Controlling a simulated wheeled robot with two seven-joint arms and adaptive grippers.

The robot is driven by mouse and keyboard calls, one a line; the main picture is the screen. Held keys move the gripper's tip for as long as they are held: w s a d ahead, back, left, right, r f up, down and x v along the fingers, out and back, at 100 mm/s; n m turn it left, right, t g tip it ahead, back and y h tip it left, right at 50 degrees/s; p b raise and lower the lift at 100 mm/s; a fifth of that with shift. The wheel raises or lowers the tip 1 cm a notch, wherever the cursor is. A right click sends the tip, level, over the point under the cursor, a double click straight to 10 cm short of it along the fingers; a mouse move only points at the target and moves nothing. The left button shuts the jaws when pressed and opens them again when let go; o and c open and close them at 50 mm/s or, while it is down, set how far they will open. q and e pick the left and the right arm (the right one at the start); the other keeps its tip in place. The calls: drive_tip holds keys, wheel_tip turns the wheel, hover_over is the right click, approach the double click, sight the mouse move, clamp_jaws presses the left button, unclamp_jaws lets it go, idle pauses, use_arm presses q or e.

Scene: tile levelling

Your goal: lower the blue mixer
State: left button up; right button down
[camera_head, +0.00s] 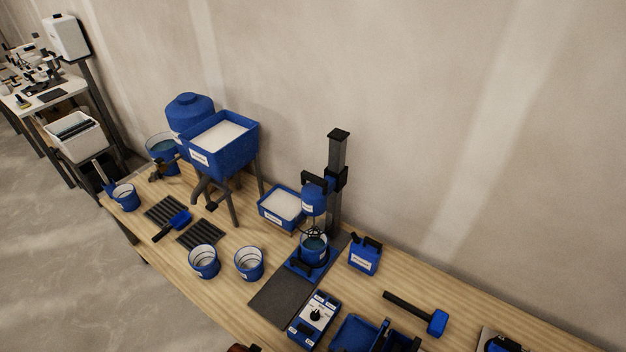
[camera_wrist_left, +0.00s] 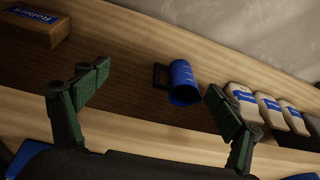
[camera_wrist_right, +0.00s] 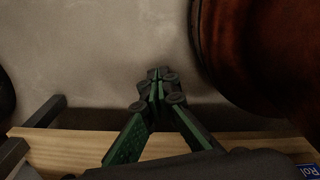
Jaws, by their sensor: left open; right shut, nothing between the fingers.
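The blue mixer (camera_head: 313,201) hangs from a black bracket on a dark upright column (camera_head: 337,160) in the head view. Its whisk (camera_head: 312,229) points down at a blue bucket (camera_head: 314,252) on the stand's base; I cannot tell whether its tip is inside the rim. A control box (camera_head: 316,314) with a black knob lies in front of the stand. My left gripper (camera_wrist_left: 158,78) is open and empty in the left wrist view, with a blue mug beyond its fingers. My right gripper (camera_wrist_right: 158,76) is shut and empty. Neither gripper shows in the head view.
The blue mug (camera_wrist_left: 183,83) is on a wooden surface. A large reddish-brown object (camera_wrist_right: 268,55) is beside my right gripper.

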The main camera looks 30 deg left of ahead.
sight(312, 180)
use_arm(q)
drive_tip(key=w+r+t+p, duration=0.1)
drive_tip(key=w+r, duration=0.2)
drive_tip(key=r, duration=0.6)
drive_tip(key=w+r+t+p, duration=0.1)
drive_tip(key=w+r+p, duration=0.15)
drive_tip(key=r, duration=0.65)
drive_tip(key=w+r+t+h, duration=0.1)
drive_tip(key=w+r+t, duration=0.3)
drive_tip(key=w+r, duration=0.7)
drive_tip(key=w+r+t+h, duration=0.1)
drive_tip(key=w+r+t, duration=0.3)
drive_tip(key=w+r, duration=0.7)
drive_tip(key=w+a+r+m+t+h, duration=0.1)
drive_tip(key=w+r+t, duration=0.3)
drive_tip(key=w+r, duration=0.7)
drive_tip(key=shift+w+t, duration=0.3)
drive_tip(key=shift+w, duration=3.05)
drive_tip(key=shift+w+d, duration=0.15)
drive_tip(key=shift+w, duration=0.5)
use_arm(e)
drive_tip(key=shift+w+r, duration=0.35)
drive_tip(key=shift+r, duration=0.4)
drive_tip(key=shift+w+r, duration=0.35)
drive_tip(key=shift+r, duration=0.35)
drive_tip(key=shift+w+r, duration=0.35)
drive_tip(key=shift+r, duration=0.4)
use_arm(q)
drive_tip(key=shift+c, duration=0.4)
